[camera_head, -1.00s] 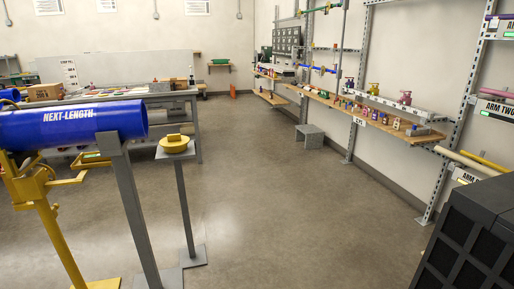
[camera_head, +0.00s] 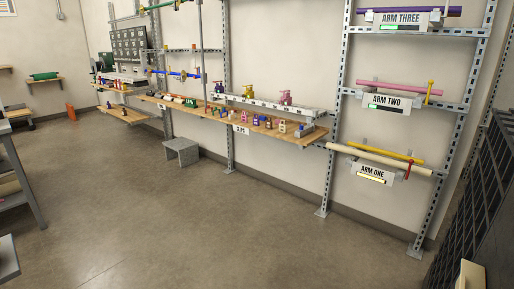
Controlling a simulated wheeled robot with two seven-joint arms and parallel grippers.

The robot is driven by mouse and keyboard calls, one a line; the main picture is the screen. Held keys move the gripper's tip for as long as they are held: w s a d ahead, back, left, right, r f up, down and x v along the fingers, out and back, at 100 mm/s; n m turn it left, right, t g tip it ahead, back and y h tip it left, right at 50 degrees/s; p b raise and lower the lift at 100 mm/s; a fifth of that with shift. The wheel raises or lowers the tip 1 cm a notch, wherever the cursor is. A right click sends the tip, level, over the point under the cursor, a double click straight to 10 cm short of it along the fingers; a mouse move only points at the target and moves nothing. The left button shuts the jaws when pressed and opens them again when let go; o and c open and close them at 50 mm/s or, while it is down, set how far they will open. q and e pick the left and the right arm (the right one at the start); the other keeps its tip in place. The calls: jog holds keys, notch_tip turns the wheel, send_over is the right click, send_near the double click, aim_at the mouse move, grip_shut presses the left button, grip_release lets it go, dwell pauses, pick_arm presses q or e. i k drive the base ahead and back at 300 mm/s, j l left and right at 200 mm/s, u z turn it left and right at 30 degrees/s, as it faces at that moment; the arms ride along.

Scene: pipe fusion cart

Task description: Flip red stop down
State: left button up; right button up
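A small red stop (camera_head: 408,168) stands upright at the right end of the lowest wall rack, next to the cream pipe (camera_head: 378,158) and a yellow rod (camera_head: 385,152). This rack carries the ARM ONE sign (camera_head: 372,172). Its hinge detail is too small to make out. Neither of my grippers is in view.
Above are the ARM TWO rack (camera_head: 387,102) with a pink pipe and the ARM THREE rack (camera_head: 404,20) with a purple pipe. A wooden shelf (camera_head: 312,136) holds several small parts. A dark slatted unit (camera_head: 490,190) fills the right edge. The middle floor is open.

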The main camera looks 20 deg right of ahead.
aim_at(411, 162)
jog(key=i+l+z, duration=0.2)
jog(key=z, duration=0.25)
jog(key=i+z, duration=0.7)
jog(key=z, duration=0.15)
jog(key=i+z, duration=0.4)
jog(key=i+j, duration=0.3)
jog(key=i, duration=0.3)
jog(key=i+j+z, duration=0.15)
jog(key=i+j, duration=0.15)
jog(key=i, duration=0.25)
jog(key=i+j, duration=0.35)
jog(key=i, duration=0.25)
jog(key=l+z, duration=0.05)
